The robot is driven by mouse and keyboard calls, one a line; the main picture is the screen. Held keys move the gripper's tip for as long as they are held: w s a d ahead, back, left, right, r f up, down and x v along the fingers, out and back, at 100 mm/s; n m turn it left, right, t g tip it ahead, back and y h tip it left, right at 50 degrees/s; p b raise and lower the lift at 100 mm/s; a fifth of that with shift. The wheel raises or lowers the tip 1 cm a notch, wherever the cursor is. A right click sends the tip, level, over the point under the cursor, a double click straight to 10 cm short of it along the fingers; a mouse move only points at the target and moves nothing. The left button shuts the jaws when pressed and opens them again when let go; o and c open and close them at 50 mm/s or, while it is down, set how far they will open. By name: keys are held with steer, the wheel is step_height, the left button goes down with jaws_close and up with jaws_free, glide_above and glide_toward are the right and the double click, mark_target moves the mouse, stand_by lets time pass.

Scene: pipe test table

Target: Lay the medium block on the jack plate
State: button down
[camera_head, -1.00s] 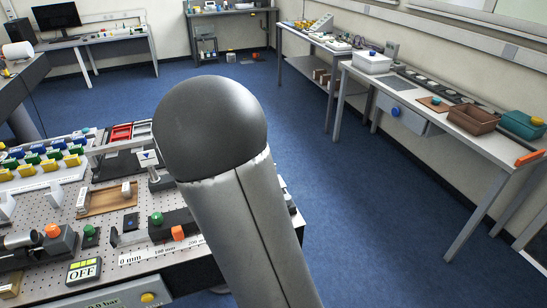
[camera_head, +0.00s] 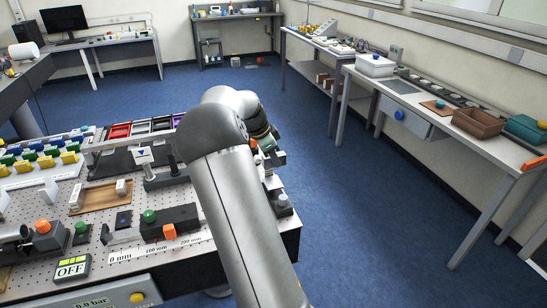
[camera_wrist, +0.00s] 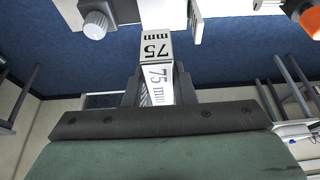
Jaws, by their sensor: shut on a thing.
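The medium block (camera_wrist: 156,47), pale and marked "75 mm", sits between the dark jaws of my gripper (camera_wrist: 158,92) in the wrist view. The jaws are shut on it, and it extends beyond the fingertips. In the head view my gripper (camera_head: 270,152) is partly hidden behind my arm, near the right edge of the pegboard table; the block cannot be made out there. I cannot tell surely which part is the jack plate.
The pegboard table (camera_head: 65,212) carries a wooden tray (camera_head: 100,197), a black rail with a green knob (camera_head: 149,216), and a rack of coloured bins (camera_head: 140,127). Open blue floor (camera_head: 350,215) lies to the right, before a side bench (camera_head: 470,140).

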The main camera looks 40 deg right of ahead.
mark_target(277, 183)
steer(key=shift+f+b, duration=2.55)
steer(key=shift+f, duration=1.05)
steer(key=shift+f+b, duration=0.3)
steer(key=shift+f, duration=0.05)
steer(key=c, duration=1.1)
jaws_free()
steer(key=shift+a, duration=0.1)
steer(key=b+v, duration=0.1)
steer(key=v, duration=1.6)
steer(key=shift+w+r, duration=0.1)
steer(key=shift+r, duration=0.15)
